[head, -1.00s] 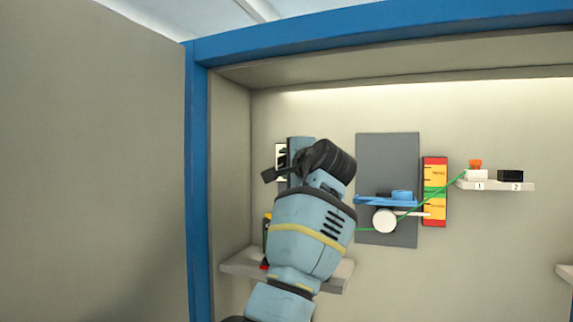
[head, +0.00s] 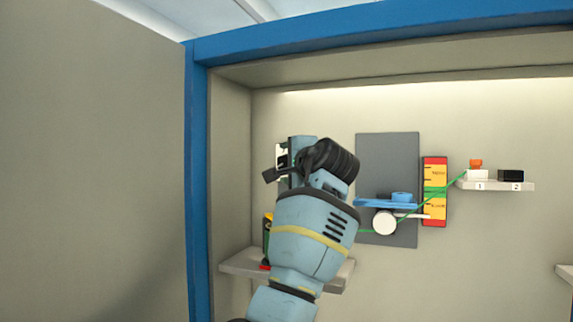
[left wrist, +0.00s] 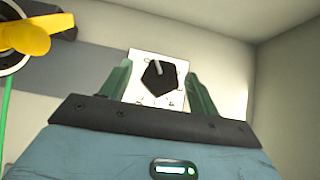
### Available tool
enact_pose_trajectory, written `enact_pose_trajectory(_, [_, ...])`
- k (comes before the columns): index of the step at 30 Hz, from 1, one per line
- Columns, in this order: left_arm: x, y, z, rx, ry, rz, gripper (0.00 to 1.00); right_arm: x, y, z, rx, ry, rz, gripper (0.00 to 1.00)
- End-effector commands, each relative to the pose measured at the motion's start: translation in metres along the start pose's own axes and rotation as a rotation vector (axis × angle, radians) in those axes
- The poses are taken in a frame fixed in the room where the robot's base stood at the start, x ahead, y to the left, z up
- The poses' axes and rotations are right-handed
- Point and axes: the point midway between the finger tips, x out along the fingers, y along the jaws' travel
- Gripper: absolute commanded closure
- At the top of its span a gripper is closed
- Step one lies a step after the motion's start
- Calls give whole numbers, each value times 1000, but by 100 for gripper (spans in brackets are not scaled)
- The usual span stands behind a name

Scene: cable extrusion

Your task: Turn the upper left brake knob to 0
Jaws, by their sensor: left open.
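The brake knob (left wrist: 159,78) is black with a pale pointer line, on a white dial plate (left wrist: 146,64) in the left wrist view. Its pointer points up and slightly left in that view. My left gripper (left wrist: 158,80) is open, with one green finger on each side of the knob in the picture. I cannot tell whether the fingers touch it. In the head view my left arm covers the knob, and part of the white plate (head: 281,158) shows at the left of the wrist. My right gripper is not in view.
A yellow handle (left wrist: 22,37) sits at the upper left of the left wrist view. A grey panel (head: 388,155) with a white wheel (head: 384,222) and green cable stands to the right.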

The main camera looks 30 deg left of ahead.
Motion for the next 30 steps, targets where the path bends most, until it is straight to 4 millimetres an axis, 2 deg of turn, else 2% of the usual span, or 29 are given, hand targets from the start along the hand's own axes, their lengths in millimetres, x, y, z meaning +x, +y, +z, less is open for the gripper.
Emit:
enact_pose_trajectory(9, [-48, 0, -1, -2, 3, -1, 39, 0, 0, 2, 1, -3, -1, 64])
enact_pose_trajectory(13, [-62, 0, -1, 0, 2, -1, 39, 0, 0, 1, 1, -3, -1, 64])
enact_pose_trajectory(18, [-70, 0, 0, -1, 2, 1, 39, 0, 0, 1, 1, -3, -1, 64])
enact_pose_trajectory(30, [-70, 0, 0, 0, 1, 1, 39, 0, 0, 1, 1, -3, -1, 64])
